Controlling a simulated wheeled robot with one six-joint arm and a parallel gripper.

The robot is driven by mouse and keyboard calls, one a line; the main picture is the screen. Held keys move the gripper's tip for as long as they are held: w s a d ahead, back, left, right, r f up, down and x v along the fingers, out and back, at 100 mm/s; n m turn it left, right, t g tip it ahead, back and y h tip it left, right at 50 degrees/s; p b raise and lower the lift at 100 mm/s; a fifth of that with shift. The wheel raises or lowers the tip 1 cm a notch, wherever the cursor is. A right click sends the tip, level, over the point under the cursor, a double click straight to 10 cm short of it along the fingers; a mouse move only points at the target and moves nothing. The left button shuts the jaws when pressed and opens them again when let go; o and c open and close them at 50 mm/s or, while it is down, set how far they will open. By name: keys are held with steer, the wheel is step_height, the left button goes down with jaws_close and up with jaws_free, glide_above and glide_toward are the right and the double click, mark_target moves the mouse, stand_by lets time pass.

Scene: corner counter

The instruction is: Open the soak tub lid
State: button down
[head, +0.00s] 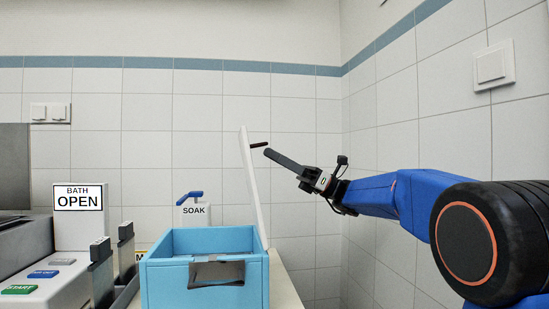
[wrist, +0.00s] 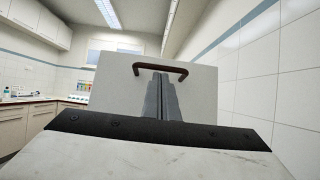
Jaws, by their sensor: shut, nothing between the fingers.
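The soak tub (head: 162,282) is a light blue open-topped box at the lower middle of the head view. Its white lid (head: 252,190) stands nearly upright along the tub's right side, tilted slightly. A dark handle (head: 258,145) sticks out to the right near the lid's top. My gripper (head: 268,153) is shut and empty, to the right of the lid with its tips just below the handle. In the wrist view, the lid (wrist: 120,95) faces me, with its dark red handle (wrist: 160,66) just above the closed fingertips (wrist: 158,78). Whether the tips touch the lid is unclear.
A BATH OPEN sign (head: 79,197) and a grey unit with coloured buttons (head: 40,275) are at left. A dark grey piece (head: 216,274) hangs on the tub's front. Tiled walls close the corner.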

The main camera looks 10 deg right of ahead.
steer(key=shift+d+f, duration=0.1)
steer(key=v, duration=0.7)
steer(key=shift+s+d, duration=0.1)
steer(key=shift+d, duration=0.05)
